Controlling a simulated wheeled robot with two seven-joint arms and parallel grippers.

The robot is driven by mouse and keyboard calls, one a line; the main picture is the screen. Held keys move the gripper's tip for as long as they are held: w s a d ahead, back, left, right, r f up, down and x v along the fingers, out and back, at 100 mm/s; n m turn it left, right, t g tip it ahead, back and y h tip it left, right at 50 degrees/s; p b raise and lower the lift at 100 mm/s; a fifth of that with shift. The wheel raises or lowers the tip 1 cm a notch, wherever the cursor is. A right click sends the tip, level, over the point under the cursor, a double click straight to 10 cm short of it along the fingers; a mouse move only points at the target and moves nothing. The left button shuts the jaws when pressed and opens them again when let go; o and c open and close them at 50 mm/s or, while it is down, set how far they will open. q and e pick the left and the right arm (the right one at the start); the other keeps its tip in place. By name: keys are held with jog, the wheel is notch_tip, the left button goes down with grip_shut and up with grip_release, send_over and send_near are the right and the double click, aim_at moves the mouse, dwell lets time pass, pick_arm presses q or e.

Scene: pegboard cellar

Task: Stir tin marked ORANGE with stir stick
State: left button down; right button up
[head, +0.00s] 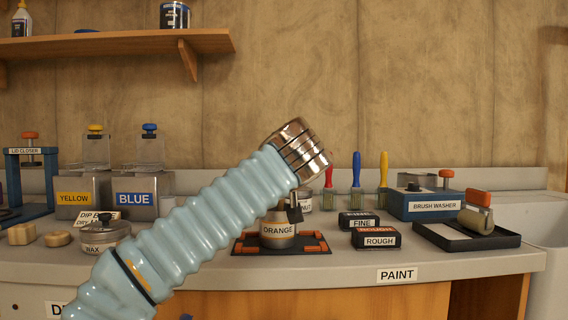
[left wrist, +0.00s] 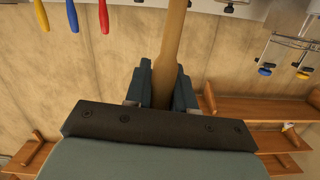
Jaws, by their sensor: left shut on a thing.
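My left gripper (left wrist: 163,88) is shut on the wooden stir stick (left wrist: 173,40), which runs up and out of the left wrist view. In the head view the stick does not show. I cannot tell whether its tip is in the tin. My right gripper is in neither view.
Yellow (head: 82,190) and blue (head: 142,193) containers and a wax tin (head: 105,238) stand left. Right are FINE and ROUGH blocks (head: 376,238), upright brushes (head: 356,170), a brush washer (head: 425,204) and a roller tray (head: 465,240). The counter front by PAINT (head: 397,275) is clear.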

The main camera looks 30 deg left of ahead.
pick_arm(q)
jog(key=shift+s+d+r+p, duration=0.1)
jog(key=shift+d+r+p, duration=0.1)
jog(key=shift+r+p, duration=0.7)
jog(key=r+p, duration=0.2)
jog(key=r, duration=0.1)
jog(key=r+p, duration=0.1)
jog(key=r, duration=0.1)
jog(key=shift+s+d+p, duration=0.25)
jog(key=shift+d+p, duration=0.05)
jog(key=shift+d, duration=0.1)
notch_tip(320, 180, up, 5)
jog(key=p, duration=0.4)
jog(key=shift+p, duration=0.4)
jog(key=shift+f, duration=0.1)
